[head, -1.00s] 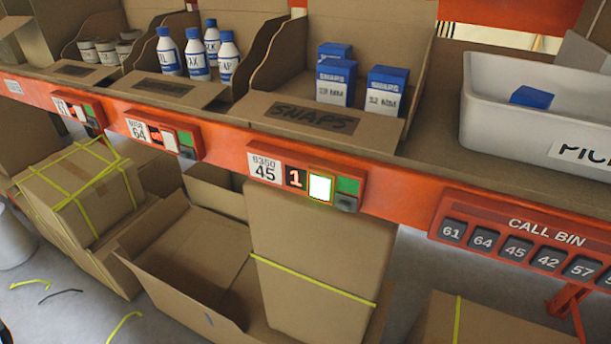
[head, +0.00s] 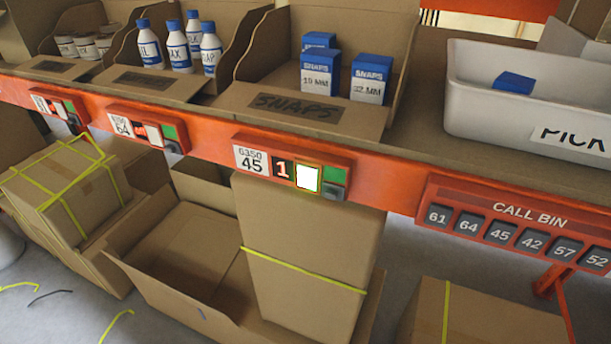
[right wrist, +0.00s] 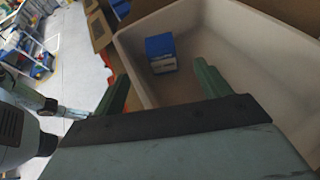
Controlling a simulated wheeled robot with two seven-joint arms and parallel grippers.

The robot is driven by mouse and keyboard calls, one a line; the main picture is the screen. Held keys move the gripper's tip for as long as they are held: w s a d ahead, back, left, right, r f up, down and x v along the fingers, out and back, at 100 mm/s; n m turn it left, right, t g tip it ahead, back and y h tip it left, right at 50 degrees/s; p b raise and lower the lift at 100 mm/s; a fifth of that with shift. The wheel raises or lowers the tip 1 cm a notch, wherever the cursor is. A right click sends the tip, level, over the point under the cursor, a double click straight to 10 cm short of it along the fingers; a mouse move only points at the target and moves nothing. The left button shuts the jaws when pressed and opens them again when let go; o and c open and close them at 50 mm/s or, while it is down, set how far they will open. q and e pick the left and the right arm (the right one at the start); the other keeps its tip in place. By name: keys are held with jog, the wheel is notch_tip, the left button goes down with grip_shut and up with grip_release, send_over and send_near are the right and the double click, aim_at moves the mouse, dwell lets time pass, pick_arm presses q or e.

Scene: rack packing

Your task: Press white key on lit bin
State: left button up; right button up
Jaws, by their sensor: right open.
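The lit bin is the SNAPS bin (head: 262,104), a cardboard bin holding several blue and white boxes. Its label module (head: 290,168) on the orange rail reads 45 with a red 1. The white key (head: 307,178) on that module glows, between the red 1 and a green key (head: 334,175). My right gripper (right wrist: 155,85) shows in the right wrist view with its two green fingers spread apart and nothing between them touching. It is over the white tote (right wrist: 140,50), where a blue box (right wrist: 161,54) lies. No gripper shows in the head view, and my left gripper is not seen.
Modules for other bins, such as 64 (head: 148,128), sit left on the rail with white keys unlit. A CALL BIN panel (head: 520,222) hangs at right below the white tote (head: 462,115). Cardboard boxes (head: 300,250) stand beneath the rail.

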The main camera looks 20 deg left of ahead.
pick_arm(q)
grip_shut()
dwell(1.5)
